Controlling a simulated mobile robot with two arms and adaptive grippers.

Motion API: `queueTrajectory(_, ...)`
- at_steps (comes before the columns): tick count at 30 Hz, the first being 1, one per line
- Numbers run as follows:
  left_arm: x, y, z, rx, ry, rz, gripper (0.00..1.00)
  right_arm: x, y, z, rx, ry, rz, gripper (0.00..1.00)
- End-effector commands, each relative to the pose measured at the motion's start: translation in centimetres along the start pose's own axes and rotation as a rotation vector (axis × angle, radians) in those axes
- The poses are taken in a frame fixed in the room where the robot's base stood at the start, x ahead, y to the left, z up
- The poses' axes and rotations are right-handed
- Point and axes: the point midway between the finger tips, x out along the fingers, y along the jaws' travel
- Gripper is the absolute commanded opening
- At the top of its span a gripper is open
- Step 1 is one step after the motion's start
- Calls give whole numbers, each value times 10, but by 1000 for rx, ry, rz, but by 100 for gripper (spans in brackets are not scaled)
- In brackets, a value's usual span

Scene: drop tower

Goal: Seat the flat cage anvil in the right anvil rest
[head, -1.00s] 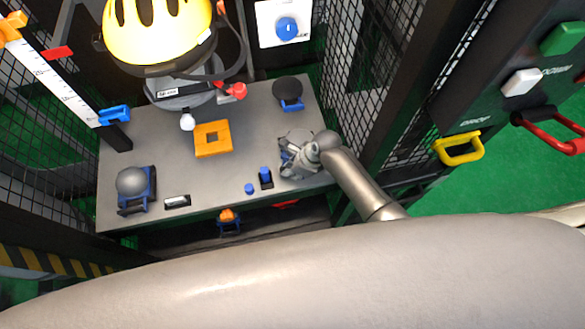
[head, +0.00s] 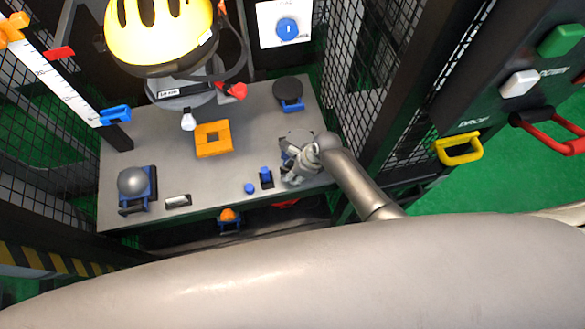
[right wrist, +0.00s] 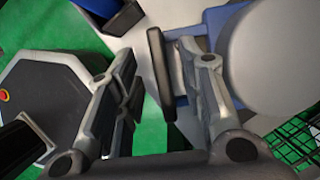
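My right gripper (head: 299,164) is over the right front of the grey table. A grey disc on a blue base (right wrist: 275,60), which looks like the flat cage anvil, shows beside the gripper in the right wrist view. A dark upright bar (right wrist: 159,72) is between the fingers (right wrist: 160,95), close to the right one, with a gap to the left one. The fingers look open. The gripper hides much of the disc in the head view, and I cannot make out the right anvil rest under it. My left gripper is not in view.
A black disc with a blue mount (head: 288,93) stands behind. A grey dome on a blue base (head: 133,183) is at the left. A mesh wall (head: 365,75) borders the right.

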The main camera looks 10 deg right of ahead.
Motion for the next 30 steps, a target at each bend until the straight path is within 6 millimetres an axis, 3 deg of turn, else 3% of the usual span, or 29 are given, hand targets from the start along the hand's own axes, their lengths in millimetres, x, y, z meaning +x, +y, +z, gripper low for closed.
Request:
queueTrajectory(5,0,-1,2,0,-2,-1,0,-8,-1,1,-1,-3,-3,36)
queueTrajectory(21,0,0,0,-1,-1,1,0,-71,-2,3,-3,-7,-7,36)
queueTrajectory(30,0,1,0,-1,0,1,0,-77,-2,3,-3,-6,-7,36)
